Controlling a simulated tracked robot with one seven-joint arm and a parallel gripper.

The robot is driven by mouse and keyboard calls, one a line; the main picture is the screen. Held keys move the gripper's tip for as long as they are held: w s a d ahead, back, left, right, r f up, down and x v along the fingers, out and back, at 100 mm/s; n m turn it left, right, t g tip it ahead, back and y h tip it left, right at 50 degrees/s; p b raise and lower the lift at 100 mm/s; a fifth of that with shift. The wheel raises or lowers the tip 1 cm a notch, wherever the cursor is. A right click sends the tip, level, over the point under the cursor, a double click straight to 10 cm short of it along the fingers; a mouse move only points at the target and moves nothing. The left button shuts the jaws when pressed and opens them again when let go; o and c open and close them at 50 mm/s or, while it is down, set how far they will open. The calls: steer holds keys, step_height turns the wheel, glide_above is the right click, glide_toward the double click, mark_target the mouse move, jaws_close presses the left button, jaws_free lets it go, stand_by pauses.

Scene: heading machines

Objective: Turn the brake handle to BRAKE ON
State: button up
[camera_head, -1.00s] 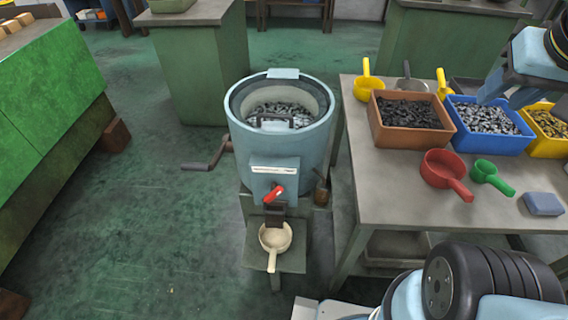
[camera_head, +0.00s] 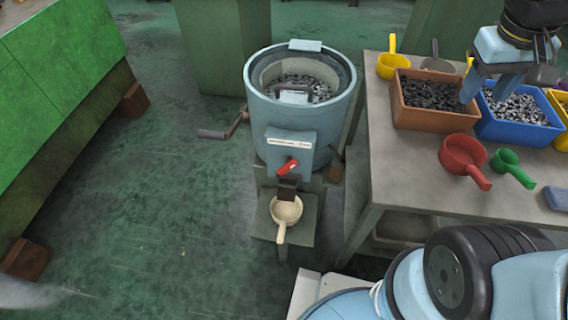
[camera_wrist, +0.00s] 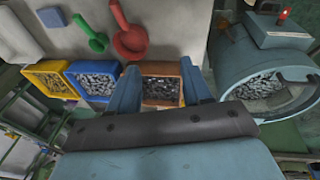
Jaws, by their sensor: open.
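A light-blue drum machine (camera_head: 290,115) stands left of the bench, filled with small grey pieces. A red handle (camera_head: 288,167) sits on its front plate, under a white label too small to read; I take it for the brake handle. It points down and to the left. A crank (camera_head: 225,130) sticks out of the drum's left side. My gripper (camera_head: 491,90) is open and empty above the bins at the right. In the wrist view my gripper (camera_wrist: 163,88) has its fingers apart over the orange bin, with the drum (camera_wrist: 265,75) to the right.
A bench (camera_head: 405,185) carries an orange bin (camera_head: 430,115), a blue bin (camera_head: 515,128), a red scoop (camera_head: 465,155), a green scoop (camera_head: 510,165) and a yellow scoop (camera_head: 392,62). A cream scoop (camera_head: 286,210) sits below the drum's spout. Open green floor lies left of the drum.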

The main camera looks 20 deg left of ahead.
steer(key=w+a+f+n+g+h, duration=0.1)
steer(key=w+a+f+n+h, duration=0.3)
steer(key=a+f, duration=0.5)
steer(key=n+t+y, duration=0.7)
steer(key=n+t, duration=1)
steer(key=n, duration=0.7)
glide_toward(287, 170)
steer(key=w, duration=0.7)
steer(key=w+a, duration=0.1)
steer(key=w, duration=0.3)
steer(key=shift+c, duration=0.5)
